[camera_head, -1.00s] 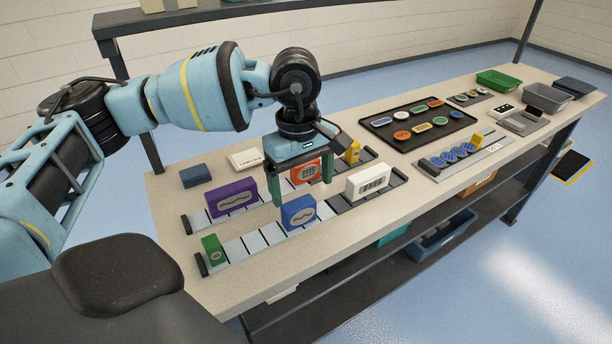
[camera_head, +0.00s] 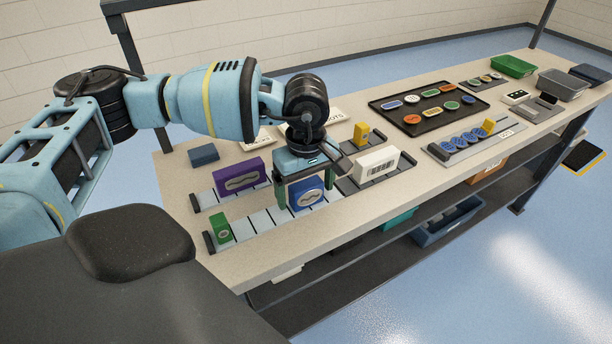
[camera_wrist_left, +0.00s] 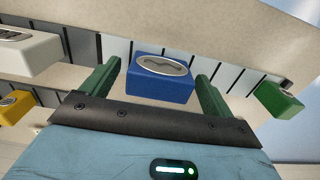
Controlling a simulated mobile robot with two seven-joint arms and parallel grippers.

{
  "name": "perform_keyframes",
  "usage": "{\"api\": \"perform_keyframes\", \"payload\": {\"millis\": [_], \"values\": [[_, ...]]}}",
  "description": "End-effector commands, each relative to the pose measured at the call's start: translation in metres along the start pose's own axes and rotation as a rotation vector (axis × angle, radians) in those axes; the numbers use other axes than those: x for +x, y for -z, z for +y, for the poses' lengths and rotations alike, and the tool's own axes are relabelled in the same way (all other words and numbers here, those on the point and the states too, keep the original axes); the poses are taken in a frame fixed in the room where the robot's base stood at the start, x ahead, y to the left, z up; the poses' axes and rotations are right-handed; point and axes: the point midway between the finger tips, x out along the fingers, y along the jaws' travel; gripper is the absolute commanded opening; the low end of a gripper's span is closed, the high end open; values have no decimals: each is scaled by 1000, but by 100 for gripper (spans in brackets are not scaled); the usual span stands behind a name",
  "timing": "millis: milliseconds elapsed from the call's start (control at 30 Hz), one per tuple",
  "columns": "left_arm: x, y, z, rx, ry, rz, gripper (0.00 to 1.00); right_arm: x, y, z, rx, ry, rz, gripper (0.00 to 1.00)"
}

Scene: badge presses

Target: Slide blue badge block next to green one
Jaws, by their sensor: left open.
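The blue badge block (camera_head: 307,192) with a silver oval badge stands on the front slotted rail (camera_head: 262,221), right of its middle. The green badge block (camera_head: 220,229) stands at the left end of the same rail, with several empty slots between them. My left gripper (camera_head: 305,195) is open and lowered over the blue block, one green finger on each side. In the left wrist view the blue block (camera_wrist_left: 160,78) sits between the fingers, with a visible gap on each side. The green block (camera_wrist_left: 278,100) is at the right there. My right gripper is not in view.
A purple block (camera_head: 238,177) stands on the rear rail behind. A white block (camera_head: 376,168) is close on the right, with a yellow block (camera_head: 362,134) beyond it. A dark badge tray (camera_head: 428,106) lies farther right. The bench front edge is near the rail.

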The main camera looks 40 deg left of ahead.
Motion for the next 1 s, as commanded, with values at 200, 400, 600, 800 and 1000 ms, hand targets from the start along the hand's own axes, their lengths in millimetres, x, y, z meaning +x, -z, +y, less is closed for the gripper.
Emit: {"api": "perform_keyframes", "payload": {"millis": [200, 400, 600, 800, 1000], "values": [[3, 0, 0, 0, -1, -1, 87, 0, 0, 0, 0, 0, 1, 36], [3, 0, 0, 0, -1, -1, 76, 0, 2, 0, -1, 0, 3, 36], [3, 0, 0, 0, -1, -1, 49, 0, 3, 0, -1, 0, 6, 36], [2, 0, -1, 0, -1, -1, 39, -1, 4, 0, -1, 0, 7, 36], [2, 0, -10, 0, -1, -1, 39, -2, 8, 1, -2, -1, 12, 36]]}}
